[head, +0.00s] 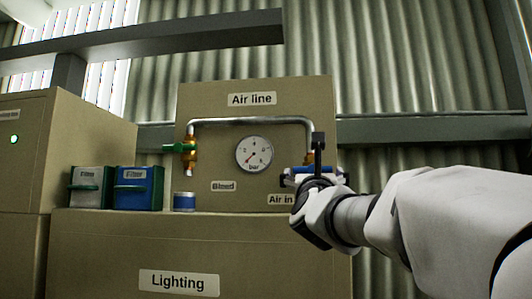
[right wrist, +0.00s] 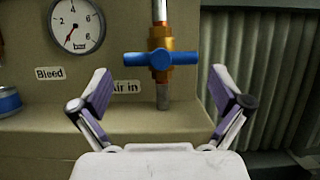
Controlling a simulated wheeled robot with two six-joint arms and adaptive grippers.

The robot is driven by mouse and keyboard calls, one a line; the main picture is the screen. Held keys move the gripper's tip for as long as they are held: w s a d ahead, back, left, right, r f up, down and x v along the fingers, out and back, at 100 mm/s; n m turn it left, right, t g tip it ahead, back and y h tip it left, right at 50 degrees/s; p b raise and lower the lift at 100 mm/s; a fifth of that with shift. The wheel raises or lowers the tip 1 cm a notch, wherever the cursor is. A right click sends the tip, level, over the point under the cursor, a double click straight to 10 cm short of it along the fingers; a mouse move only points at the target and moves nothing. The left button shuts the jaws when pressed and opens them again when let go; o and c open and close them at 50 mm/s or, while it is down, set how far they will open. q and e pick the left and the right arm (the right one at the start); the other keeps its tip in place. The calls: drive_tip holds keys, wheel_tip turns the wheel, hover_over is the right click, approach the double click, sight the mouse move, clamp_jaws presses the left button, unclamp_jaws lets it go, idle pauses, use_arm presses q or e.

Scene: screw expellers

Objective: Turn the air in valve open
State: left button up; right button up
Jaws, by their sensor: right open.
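The air in valve (right wrist: 160,58) has a blue handle on a brass body, on a vertical metal pipe above the "Air in" label (right wrist: 126,87). In the right wrist view its handle lies level, across the pipe. In the head view the valve is mostly hidden behind my right gripper (head: 316,178). In the right wrist view my right gripper (right wrist: 160,82) is open, its two fingers spread either side of the valve and not seen touching it. My left gripper is not in view.
The air line panel (head: 215,110) carries a gauge (head: 254,154), its needle at the low end, and a green-handled bleed valve (head: 184,148).

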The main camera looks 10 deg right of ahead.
sight(313, 171)
drive_tip(key=p+x, duration=0.2)
drive_tip(key=x, duration=0.3)
drive_tip(key=shift+w+f, duration=0.1)
drive_tip(key=shift+f, duration=0.05)
drive_tip(key=shift+w+d+f, duration=0.1)
drive_tip(key=shift+w, duration=0.1)
drive_tip(key=shift+s, duration=0.3)
drive_tip(key=c, duration=0.8)
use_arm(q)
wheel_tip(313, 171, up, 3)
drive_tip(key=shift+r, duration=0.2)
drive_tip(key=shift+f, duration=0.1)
